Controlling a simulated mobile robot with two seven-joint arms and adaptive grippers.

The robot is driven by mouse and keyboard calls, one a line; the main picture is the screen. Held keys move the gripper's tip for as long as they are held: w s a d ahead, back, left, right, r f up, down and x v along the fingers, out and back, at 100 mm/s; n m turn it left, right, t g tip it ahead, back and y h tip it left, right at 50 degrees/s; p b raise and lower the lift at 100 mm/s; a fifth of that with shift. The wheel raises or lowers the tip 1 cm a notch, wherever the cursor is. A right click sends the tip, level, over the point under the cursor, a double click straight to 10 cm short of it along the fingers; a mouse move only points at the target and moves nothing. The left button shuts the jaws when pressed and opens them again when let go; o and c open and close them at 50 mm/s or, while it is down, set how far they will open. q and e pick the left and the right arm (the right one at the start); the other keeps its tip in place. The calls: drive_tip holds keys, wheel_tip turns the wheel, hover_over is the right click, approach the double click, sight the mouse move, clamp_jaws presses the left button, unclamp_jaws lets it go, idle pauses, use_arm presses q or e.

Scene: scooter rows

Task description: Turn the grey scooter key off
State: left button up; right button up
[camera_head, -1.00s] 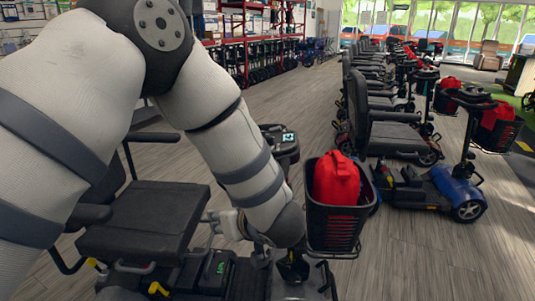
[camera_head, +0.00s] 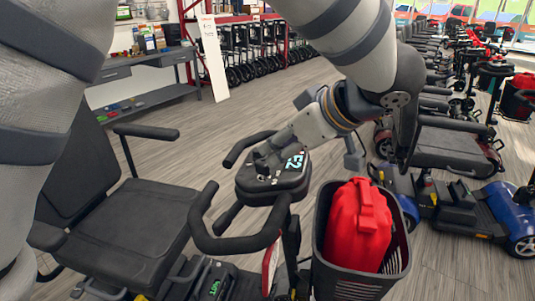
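The grey scooter stands in front of me, with a dark seat (camera_head: 135,225), black handlebars (camera_head: 235,243) and a black console (camera_head: 274,186). The console's small display (camera_head: 295,161) is lit and reads 52. I cannot pick out the key; the fingertips cover that spot. The fingers are too small and dark to tell whether they are open or shut, or on the key.
A black front basket (camera_head: 360,284) with a red bag (camera_head: 358,225) sits right of the console. A blue scooter (camera_head: 508,213) and a row of dark scooters stand to the right. A grey workbench (camera_head: 155,65) is at the back left. Wooden floor lies open behind the console.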

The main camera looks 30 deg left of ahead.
sight(260, 162)
use_arm(q)
drive_tip(key=x, duration=0.9)
drive_tip(key=shift+w+a+f, duration=0.1)
drive_tip(key=shift+a+f, duration=0.05)
drive_tip(key=shift+f, duration=0.15)
clamp_jaws()
